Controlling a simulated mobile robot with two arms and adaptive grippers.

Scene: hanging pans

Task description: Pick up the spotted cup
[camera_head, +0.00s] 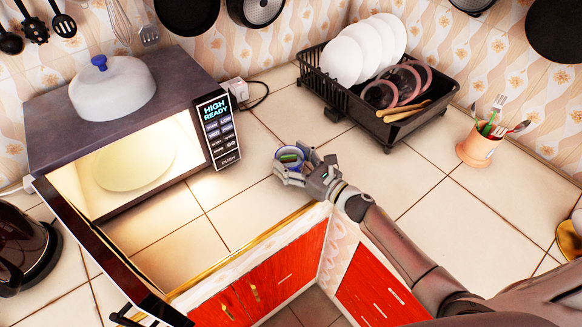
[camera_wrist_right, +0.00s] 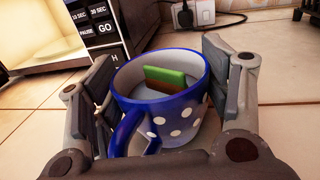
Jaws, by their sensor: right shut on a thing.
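The spotted cup (camera_wrist_right: 165,100) is blue with white dots and stands upright between the fingers of my right gripper in the right wrist view. Its handle points toward the camera at lower left. A green and brown block-like item (camera_wrist_right: 165,80) sits inside it. In the head view the cup (camera_head: 290,157) is small and partly hidden by my right gripper (camera_head: 300,172), which is shut around it near the counter's front edge. I cannot tell if the cup's base touches the counter. My left gripper is not in view.
An open, lit microwave (camera_head: 215,130) with a plate inside stands at left, its door (camera_head: 95,255) swung out. A black dish rack (camera_head: 385,125) with plates is behind right. A utensil cup (camera_head: 478,148) stands at far right. A kettle (camera_head: 22,250) is at lower left. Counter between is clear.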

